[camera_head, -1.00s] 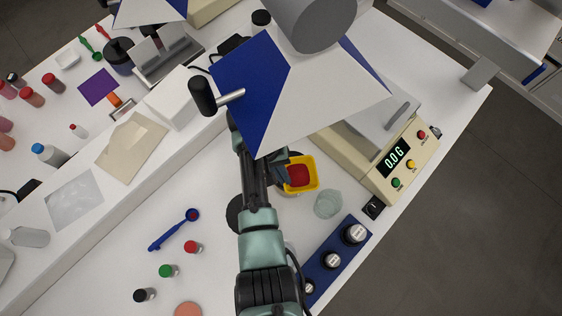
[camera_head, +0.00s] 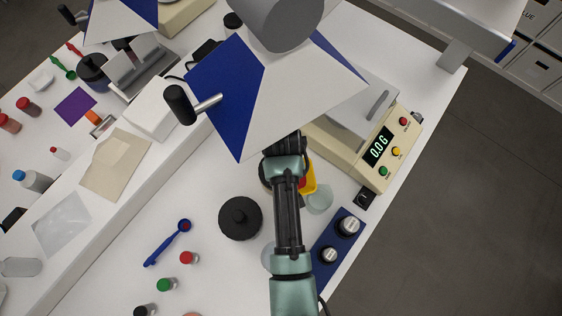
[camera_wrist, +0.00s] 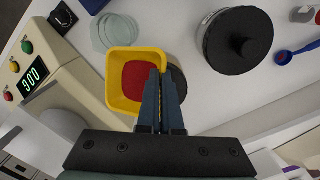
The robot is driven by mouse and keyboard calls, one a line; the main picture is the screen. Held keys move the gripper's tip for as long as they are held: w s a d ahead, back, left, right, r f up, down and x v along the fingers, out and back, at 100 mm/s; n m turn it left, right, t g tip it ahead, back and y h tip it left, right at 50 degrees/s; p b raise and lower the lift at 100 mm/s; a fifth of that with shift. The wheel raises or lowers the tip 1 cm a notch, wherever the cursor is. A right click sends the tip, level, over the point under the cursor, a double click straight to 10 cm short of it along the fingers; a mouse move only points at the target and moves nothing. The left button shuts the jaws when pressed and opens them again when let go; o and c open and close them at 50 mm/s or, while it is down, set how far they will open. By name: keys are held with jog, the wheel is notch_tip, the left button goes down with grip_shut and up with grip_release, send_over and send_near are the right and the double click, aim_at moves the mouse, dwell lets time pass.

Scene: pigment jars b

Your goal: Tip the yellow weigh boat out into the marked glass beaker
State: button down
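The yellow weigh boat (camera_wrist: 113,80) is a square tray with red powder (camera_wrist: 138,78) in it. In the head view only a yellow edge of the boat (camera_head: 309,180) shows beside my arm. My gripper (camera_wrist: 162,80) is shut on the boat's near wall, with a strip of yellow between its fingers. The boat looks about level; its height above the bench is hard to tell. I cannot make out the marked glass beaker for certain; a pale glass shape (camera_head: 267,258) is partly hidden by my arm in the head view.
A balance reading 0.0 (camera_head: 378,147) stands to the right. A large blue-and-white hood (camera_head: 270,95) hangs overhead.

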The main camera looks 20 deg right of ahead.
jog(key=shift+s+d+r+t+y, duration=0.5)
jog(key=shift+s+d+t, duration=0.05)
jog(key=shift+d+t, duration=0.05)
jog(key=shift+s+d+r+t+y, duration=0.55)
jog(key=shift+d+r+t+y, duration=0.1)
jog(key=shift+t+y, duration=0.35)
jog(key=s+d+t+y+b, duration=0.5)
jog(key=t+y+b, duration=0.1)
jog(key=shift+r+t+y+b, duration=0.3)
jog(key=shift+r+y+b, duration=0.05)
jog(key=shift+r+y, duration=0.1)
dwell(0.4)
dwell(0.5)
